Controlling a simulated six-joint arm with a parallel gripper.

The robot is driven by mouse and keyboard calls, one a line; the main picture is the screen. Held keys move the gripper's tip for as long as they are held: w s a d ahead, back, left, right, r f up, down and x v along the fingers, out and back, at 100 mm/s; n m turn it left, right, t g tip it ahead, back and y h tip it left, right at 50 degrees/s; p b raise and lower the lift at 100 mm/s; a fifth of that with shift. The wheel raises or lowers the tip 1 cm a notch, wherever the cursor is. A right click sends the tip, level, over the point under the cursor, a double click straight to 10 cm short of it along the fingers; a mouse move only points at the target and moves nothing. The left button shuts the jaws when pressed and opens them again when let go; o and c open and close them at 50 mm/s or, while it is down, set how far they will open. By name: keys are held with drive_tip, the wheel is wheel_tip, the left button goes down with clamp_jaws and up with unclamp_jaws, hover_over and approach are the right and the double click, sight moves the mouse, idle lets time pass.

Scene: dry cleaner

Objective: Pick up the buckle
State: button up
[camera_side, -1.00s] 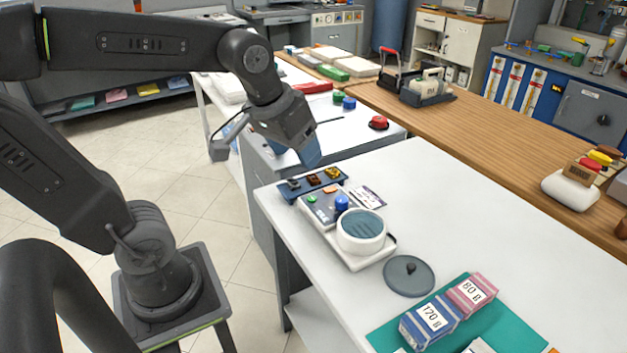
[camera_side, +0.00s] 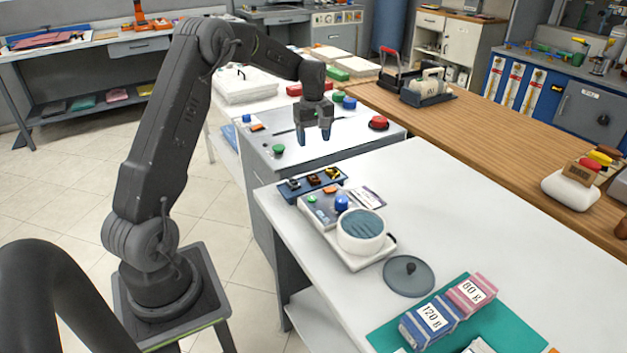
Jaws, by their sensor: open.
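A small dark blue tray (camera_side: 341,181) lies at the far left end of the white table. It holds a few small pieces in a row: a grey one (camera_side: 293,184), a brown one (camera_side: 313,180) and a yellow-and-dark one (camera_side: 333,173). One of these may be the buckle, but they are too small to tell which. My gripper (camera_side: 314,137) points down with its fingers apart and nothing between them. In the picture it is just above the tray, apart from it.
A scale-like device (camera_side: 361,232) with a round white bowl stands in front of the tray. A round grey lid (camera_side: 409,276) and labelled boxes (camera_side: 430,321) on a green mat (camera_side: 503,326) lie nearer. A grey cabinet (camera_side: 346,137) with coloured buttons is behind. The table's right side is clear.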

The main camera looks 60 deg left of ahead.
sight(314, 178)
wheel_tip(314, 178, down, 13)
drive_tip(key=shift+w+f, duration=0.1)
drive_tip(key=shift+f, duration=0.05)
idle(0.4)
drive_tip(key=c, duration=1)
